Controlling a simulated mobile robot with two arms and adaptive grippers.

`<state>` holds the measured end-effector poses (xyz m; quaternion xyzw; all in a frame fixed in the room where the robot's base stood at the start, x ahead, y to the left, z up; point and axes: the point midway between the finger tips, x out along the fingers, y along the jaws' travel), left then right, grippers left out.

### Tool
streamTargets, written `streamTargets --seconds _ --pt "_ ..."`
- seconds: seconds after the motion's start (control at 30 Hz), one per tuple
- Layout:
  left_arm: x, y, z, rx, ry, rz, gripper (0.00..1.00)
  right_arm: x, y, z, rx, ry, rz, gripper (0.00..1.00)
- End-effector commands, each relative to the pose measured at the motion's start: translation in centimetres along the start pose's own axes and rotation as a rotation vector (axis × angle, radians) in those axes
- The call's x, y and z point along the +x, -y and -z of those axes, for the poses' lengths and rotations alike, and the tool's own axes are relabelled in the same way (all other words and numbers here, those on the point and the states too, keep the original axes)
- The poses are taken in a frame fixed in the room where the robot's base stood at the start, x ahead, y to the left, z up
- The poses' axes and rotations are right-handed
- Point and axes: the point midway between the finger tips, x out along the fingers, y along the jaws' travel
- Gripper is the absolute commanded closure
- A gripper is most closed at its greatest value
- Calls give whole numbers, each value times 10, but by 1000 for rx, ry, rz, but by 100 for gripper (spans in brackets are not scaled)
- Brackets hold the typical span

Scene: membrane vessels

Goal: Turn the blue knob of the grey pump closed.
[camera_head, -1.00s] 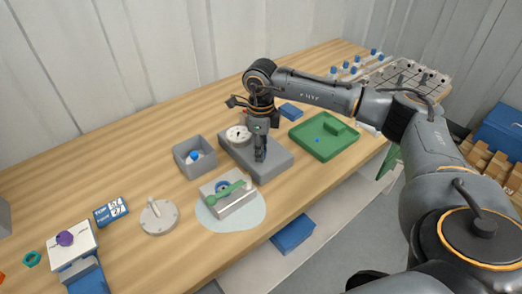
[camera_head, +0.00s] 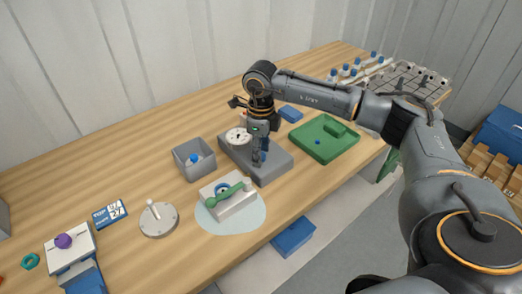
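The grey pump (camera_head: 273,169) is a flat grey block on the wooden table with a white round gauge (camera_head: 238,137) on top. My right gripper (camera_head: 259,158) points down over the middle of the pump, close to its top. The blue knob is not clearly visible; a small dark blue patch beside the fingers may be part of it, but I cannot tell. The fingers are small and dark here, so whether they are open or shut on something does not show. My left gripper is not in view.
A grey bin (camera_head: 195,160) with a blue-topped item stands left of the pump. A green tray (camera_head: 324,140) lies to the right. A white block with a green lever (camera_head: 229,196) sits in front on a pale mat. A blue box (camera_head: 291,112) lies behind.

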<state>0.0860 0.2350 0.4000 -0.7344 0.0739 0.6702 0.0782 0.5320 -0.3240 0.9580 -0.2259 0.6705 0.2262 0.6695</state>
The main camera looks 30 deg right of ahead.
Motion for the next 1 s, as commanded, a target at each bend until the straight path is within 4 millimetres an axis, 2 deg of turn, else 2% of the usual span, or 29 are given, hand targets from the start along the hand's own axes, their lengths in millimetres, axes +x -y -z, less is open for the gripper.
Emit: streamTargets --seconds 0.23,0.33,0.47,0.73,0.9,1.0 --pt "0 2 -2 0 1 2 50 -2 0 0 -1 1 1 50" --pt "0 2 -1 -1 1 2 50 -10 1 -1 0 2 2 50" --pt "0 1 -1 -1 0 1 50 -33 1 -1 -1 5 3 50" --pt "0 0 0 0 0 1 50 -90 1 -1 -1 5 3 50" --pt "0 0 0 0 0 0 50 -112 0 -1 -1 1 0 50" --pt "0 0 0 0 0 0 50 -118 0 -1 -1 1 0 50"
